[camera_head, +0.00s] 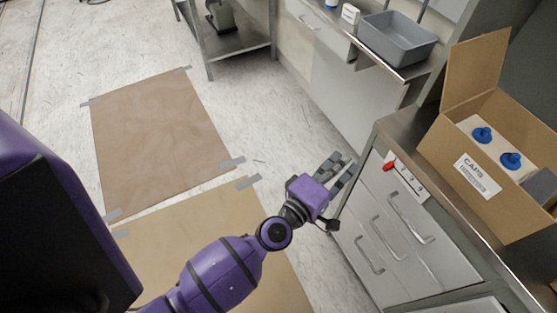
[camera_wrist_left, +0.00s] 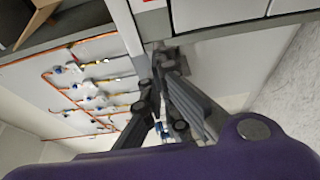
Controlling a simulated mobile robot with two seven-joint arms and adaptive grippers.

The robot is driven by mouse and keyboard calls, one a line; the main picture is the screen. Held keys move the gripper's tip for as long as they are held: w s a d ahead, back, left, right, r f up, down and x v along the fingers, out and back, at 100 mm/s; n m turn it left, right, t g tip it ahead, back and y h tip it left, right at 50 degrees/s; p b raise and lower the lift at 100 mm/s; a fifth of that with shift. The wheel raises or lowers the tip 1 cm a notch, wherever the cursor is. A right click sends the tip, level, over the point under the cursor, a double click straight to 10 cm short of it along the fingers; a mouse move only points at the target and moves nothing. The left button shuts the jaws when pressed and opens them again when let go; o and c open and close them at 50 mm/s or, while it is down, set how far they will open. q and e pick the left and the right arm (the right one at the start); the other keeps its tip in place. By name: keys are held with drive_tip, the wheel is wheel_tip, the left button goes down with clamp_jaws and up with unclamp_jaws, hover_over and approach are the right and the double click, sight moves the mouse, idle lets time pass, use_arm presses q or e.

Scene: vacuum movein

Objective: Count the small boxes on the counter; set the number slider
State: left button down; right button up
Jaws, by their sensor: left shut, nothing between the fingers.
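A red slider knob (camera_head: 389,167) sits at the left end of a pale marked strip (camera_head: 408,181) on the front of the near counter. The strip's marks are too small to read. On the counter (camera_head: 405,130) stands an open cardboard box (camera_head: 436,160) labelled CAPS, holding a white item with two blue caps (camera_head: 511,160) and a dark grey item (camera_head: 541,186). A small white box (camera_head: 350,14) stands on the farther counter. My left gripper (camera_head: 341,165) is shut and empty, left of the knob and apart from it. It also shows in the left wrist view (camera_wrist_left: 160,50). My right gripper is out of view.
A grey basin (camera_head: 397,40) sits on the farther counter. Drawers with metal handles (camera_head: 385,235) lie below the strip. Brown sheets (camera_head: 155,140) are taped to the floor. A metal shelf unit (camera_head: 240,45) stands at the back. Pipes with valves (camera_wrist_left: 95,85) show in the wrist view.

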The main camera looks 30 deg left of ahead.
sight(390, 168)
use_arm(q)
drive_tip(key=w+d, duration=0.4)
drive_tip(key=w, duration=0.1)
drive_tip(key=shift+d+p, duration=0.35)
drive_tip(key=shift+d, duration=0.05)
drive_tip(key=shift+s+d, duration=0.25)
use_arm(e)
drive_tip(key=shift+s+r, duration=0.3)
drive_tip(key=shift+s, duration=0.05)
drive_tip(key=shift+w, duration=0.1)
use_arm(q)
drive_tip(key=shift+s+d, duration=0.1)
drive_tip(key=s+d, duration=0.1)
drive_tip(key=d, duration=0.1)
drive_tip(key=s+d, duration=0.2)
drive_tip(key=shift+s+d, duration=0.2)
drive_tip(key=shift+d, duration=0.15)
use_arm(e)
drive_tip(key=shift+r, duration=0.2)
use_arm(q)
drive_tip(key=shift+w+a, duration=0.1)
